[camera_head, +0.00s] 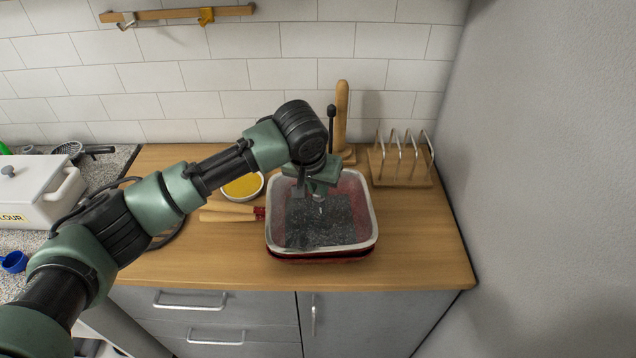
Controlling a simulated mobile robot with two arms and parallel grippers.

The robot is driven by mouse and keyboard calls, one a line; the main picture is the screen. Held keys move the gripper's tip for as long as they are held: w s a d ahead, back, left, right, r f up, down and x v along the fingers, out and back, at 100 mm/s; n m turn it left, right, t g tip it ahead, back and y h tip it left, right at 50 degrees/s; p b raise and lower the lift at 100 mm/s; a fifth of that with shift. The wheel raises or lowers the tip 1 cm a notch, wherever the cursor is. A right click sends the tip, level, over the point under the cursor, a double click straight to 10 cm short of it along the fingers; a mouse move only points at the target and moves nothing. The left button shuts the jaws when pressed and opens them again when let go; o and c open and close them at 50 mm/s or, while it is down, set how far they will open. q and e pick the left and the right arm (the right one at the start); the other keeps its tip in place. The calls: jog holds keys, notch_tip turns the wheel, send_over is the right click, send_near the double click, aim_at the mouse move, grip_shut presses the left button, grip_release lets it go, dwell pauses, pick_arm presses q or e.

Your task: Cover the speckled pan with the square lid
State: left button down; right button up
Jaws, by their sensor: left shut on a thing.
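The speckled pan (320,259) stands on the wooden counter; its dark red side shows along the bottom edge and its dark speckled inside shows through the glass. The square lid (372,232), clear with a silver rim, lies over the pan's opening, roughly lined up with it. I cannot tell whether its rim touches the pan all round. My left gripper (320,200) points down at the middle of the lid and is shut on it, seemingly at its small knob. The gripper and wrist hide the lid's back left part. My right gripper is out of view.
A wooden rack (402,180) and an upright wooden holder (342,125) stand behind the pan. A yellow-filled dish (243,186) and wooden-handled utensils (228,212) lie to its left. A white flour box (30,190) is far left. Counter at right front is clear.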

pick_arm(q)
jog(key=shift+p, duration=0.45)
dwell(0.6)
jog(key=c, duration=1.4)
grip_release()
jog(key=shift+o, duration=0.3)
jog(key=shift+f, duration=0.15)
jog(key=d+b+v, duration=0.1)
jog(key=b+v, duration=0.1)
jog(key=v, duration=0.6)
jog(key=shift+a, duration=0.45)
